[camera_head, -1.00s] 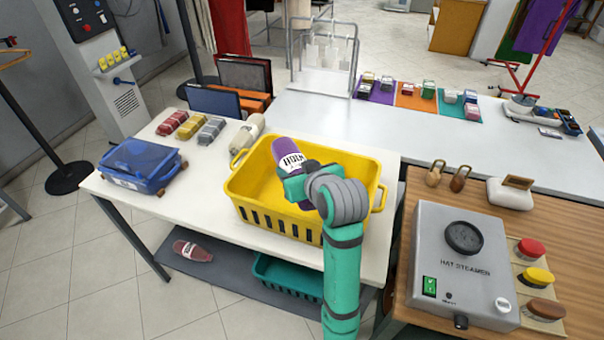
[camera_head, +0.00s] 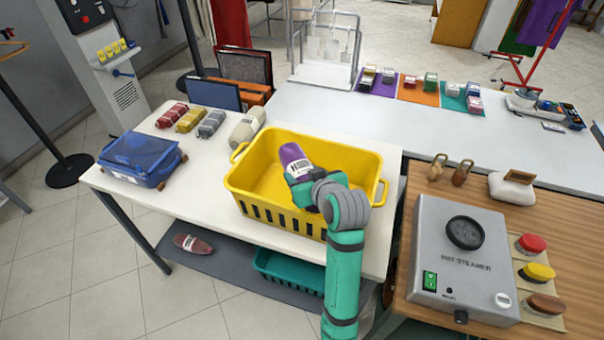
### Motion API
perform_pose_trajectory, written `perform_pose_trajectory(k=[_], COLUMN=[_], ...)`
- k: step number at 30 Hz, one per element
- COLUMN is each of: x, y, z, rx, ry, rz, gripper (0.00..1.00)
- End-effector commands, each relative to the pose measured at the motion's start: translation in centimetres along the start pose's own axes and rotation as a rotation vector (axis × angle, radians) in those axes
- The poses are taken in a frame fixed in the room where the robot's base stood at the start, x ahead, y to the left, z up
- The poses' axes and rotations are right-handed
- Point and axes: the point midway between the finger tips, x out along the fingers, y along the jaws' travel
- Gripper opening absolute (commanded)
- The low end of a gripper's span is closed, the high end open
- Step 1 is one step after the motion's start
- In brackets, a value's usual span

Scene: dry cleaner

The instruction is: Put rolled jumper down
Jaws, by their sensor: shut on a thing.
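The rolled jumper (camera_head: 294,157) is purple with a white label band. It is tilted and sits inside the outline of the yellow basket (camera_head: 271,213), over the basket's inside. My gripper (camera_head: 301,178) is shut on the jumper's lower end; the fingers are mostly hidden behind my wrist. I cannot tell whether the jumper touches the basket floor. The rest of the basket's visible inside is empty.
The basket stands on a white table (camera_head: 205,215). A blue case (camera_head: 140,160) and several rolled garments (camera_head: 211,124) lie to its left. A hat steamer (camera_head: 463,258) stands on the wooden table at right. A teal basket (camera_head: 285,270) sits on the shelf below.

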Motion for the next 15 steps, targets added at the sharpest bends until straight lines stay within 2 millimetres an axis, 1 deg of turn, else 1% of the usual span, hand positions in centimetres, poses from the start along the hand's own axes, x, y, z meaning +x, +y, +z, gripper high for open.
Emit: perform_pose_trajectory(k=[14,15], x=[0.48,0.52], y=[-0.09,-0.10], z=[0.78,0.86], rx=[-0.002,-0.001], ry=[0.001,-0.001], rz=[-0.002,-0.002], gripper=[0.17,0.59])
